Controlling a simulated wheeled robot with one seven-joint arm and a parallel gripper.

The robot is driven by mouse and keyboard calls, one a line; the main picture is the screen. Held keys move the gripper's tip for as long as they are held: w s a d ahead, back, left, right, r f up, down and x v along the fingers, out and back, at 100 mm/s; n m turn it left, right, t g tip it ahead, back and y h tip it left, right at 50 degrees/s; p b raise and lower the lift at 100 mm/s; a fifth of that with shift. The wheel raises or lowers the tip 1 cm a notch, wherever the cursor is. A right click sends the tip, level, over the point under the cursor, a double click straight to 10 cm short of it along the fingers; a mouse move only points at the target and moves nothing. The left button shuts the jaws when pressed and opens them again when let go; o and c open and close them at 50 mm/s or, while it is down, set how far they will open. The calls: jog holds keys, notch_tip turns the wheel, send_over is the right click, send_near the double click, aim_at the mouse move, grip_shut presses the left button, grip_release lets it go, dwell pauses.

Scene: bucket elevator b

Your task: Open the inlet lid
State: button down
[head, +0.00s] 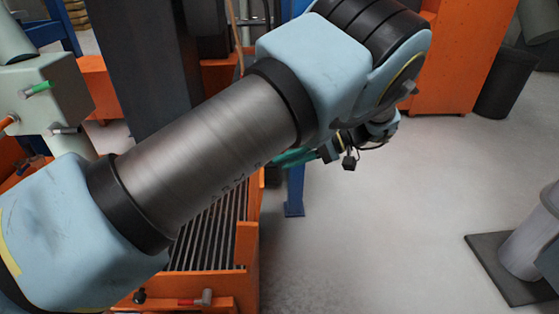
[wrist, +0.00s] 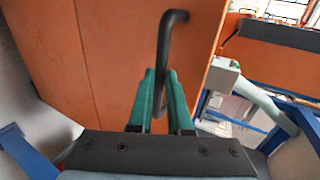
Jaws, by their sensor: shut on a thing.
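In the wrist view my gripper (wrist: 159,95) has its two green fingers shut on a dark bar handle (wrist: 166,42). The handle stands out from a large flat orange panel (wrist: 100,50), which looks like the inlet lid. The handle's upper end bends toward the panel; its lower end is partly hidden between the fingers. In the head view my arm crosses the middle and hides most of the area around the gripper. Only a bit of green finger (head: 290,158) shows below the arm there. The handle and panel cannot be made out in the head view.
An orange frame with a dark slatted grate (head: 215,230) stands below my arm. A blue post (head: 294,190) is just right of it. The floor (head: 390,230) at the right is mostly clear.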

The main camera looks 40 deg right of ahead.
jog(key=shift+s+d+f, duration=0.1)
jog(key=shift+s+f, duration=0.2)
jog(key=shift+f, duration=0.35)
jog(key=c, duration=1.2)
grip_release()
jog(key=o, duration=0.4)
jog(key=shift+r, duration=0.15)
jog(key=shift+c, duration=0.2)
jog(key=shift+d, duration=0.1)
jog(key=shift+r, duration=0.1)
jog(key=b+v, duration=0.2)
jog(key=v, duration=0.8)
jog(key=shift+d+r, duration=0.15)
jog(key=shift+d, duration=0.1)
